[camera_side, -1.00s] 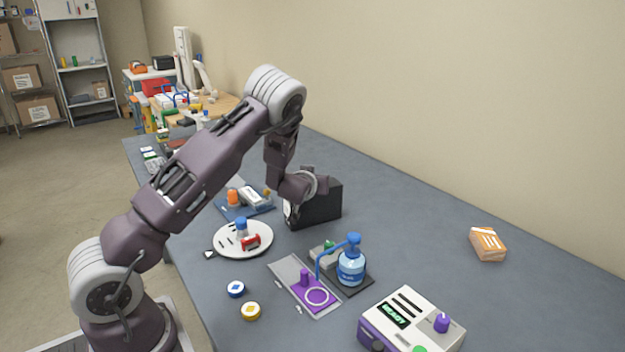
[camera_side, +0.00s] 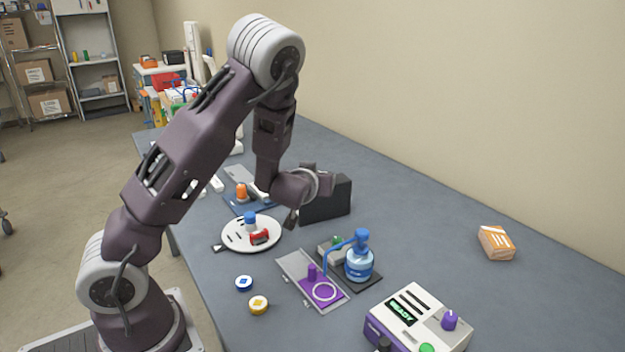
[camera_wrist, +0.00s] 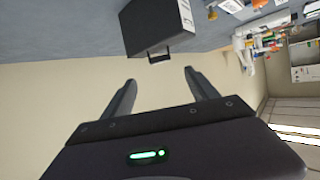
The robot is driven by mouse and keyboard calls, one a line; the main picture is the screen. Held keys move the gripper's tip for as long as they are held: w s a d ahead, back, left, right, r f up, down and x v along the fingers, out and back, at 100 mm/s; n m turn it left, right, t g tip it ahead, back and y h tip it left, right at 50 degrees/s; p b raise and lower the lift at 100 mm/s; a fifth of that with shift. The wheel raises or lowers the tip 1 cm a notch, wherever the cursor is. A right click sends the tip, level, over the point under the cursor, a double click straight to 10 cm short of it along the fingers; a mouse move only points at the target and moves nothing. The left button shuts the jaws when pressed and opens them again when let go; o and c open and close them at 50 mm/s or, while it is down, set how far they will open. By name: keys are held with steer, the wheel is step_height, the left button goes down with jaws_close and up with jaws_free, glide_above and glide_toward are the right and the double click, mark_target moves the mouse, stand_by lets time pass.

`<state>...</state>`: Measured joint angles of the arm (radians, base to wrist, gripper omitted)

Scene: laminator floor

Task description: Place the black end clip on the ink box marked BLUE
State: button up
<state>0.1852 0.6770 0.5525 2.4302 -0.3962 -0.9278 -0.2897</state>
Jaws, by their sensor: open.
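My gripper (camera_side: 291,220) hangs just left of a black box (camera_side: 328,202), over the far side of a white round plate (camera_side: 262,225). The wrist view shows my gripper's fingers (camera_wrist: 160,82) apart with nothing between them, and the black box (camera_wrist: 150,35) with a handle beyond them. I cannot pick out the black end clip for sure; a small dark piece (camera_side: 218,248) sits at the plate's left edge. No ink box with a readable BLUE mark shows. A small round tin with a blue mark (camera_side: 244,284) and one with a yellow mark (camera_side: 258,305) lie in front.
The plate holds a blue-capped piece (camera_side: 250,217) and a red piece (camera_side: 260,237). A grey and purple fixture (camera_side: 297,270) and a blue pump bottle (camera_side: 359,262) stand right of it. A laminator-like machine (camera_side: 425,318) is at front right. The right of the table is mostly clear.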

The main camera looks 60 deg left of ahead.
steer(key=s+d+r+m+h, duration=0.1)
steer(key=s+d+r+h, duration=0.25)
steer(key=d, duration=0.25)
steer(key=s+d+r+m+g+h, duration=0.1)
steer(key=s+d+r+m+h, duration=0.1)
steer(key=s+d+r+h, duration=0.3)
steer(key=s+d+r+m+h, duration=0.1)
steer(key=s+d+r, duration=0.15)
steer(key=d, duration=0.55)
steer(key=s+d+m+g, duration=0.1)
steer(key=s+d+m, duration=0.1)
steer(key=s, duration=0.7)
steer(key=s+d+m+g, duration=0.1)
steer(key=s+m, duration=0.2)
steer(key=s, duration=0.6)
steer(key=shift+s+d+r+g, duration=0.3)
steer(key=shift+d+r+g, duration=0.05)
steer(key=shift+r+g, duration=0.1)
